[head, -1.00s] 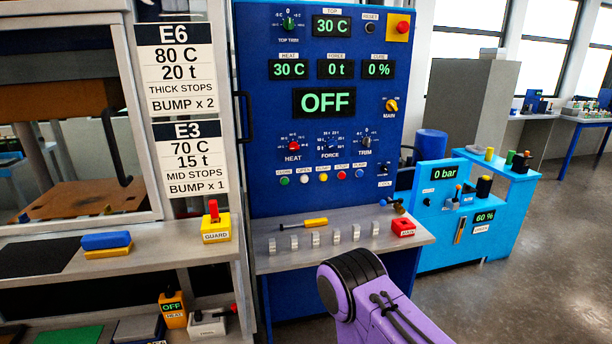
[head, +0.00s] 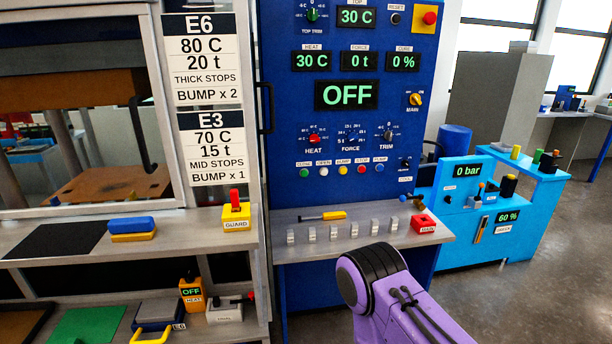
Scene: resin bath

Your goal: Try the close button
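The close button is a small green button (head: 305,172) under a CLOSE label, at the left end of a row of small buttons on the blue control panel (head: 290,110). White, yellow, red and blue buttons follow to its right. The panel's main display (head: 346,95) reads OFF. Neither gripper is in the head view. A purple arm link of mine shows at the bottom, below the panel's shelf and well below the button. Nothing covers the button.
The shelf (head: 440,236) below the panel holds a yellow-handled tool (head: 321,216), several small blocks and a red MAIN box (head: 423,223). A yellow GUARD box (head: 236,216) stands left. The press (head: 80,95) is at left. A light-blue cabinet (head: 480,250) stands right.

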